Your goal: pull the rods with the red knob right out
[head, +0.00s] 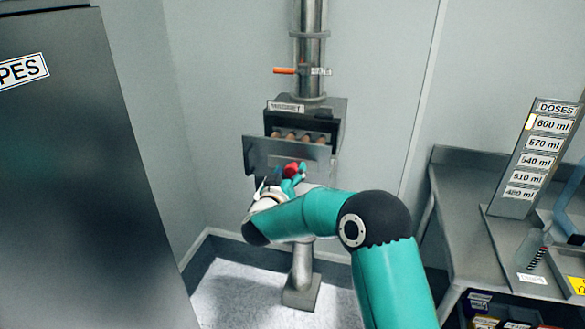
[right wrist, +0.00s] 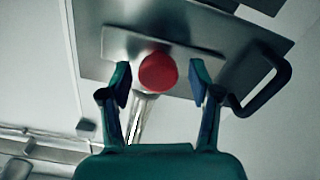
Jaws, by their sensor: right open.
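A red knob (head: 291,170) sits low at the front of the metal sifter housing (head: 338,112). A front plate (head: 268,153) stands out from the housing, and several rods (head: 305,137) show behind it. My right gripper (head: 288,180) is at the red knob. In the right wrist view the red knob (right wrist: 158,72) lies between the two open fingers of my right gripper (right wrist: 160,85), with a gap on each side. The plate (right wrist: 210,30) is behind the knob there. My left gripper is in no view.
A vertical metal pipe with an orange-handled valve (head: 284,71) rises above the housing. A black handle (right wrist: 265,85) juts out right of the knob in the wrist view. A dark cabinet (head: 80,180) stands left; a metal bench (head: 460,215) with a doses sign (head: 540,150) stands right.

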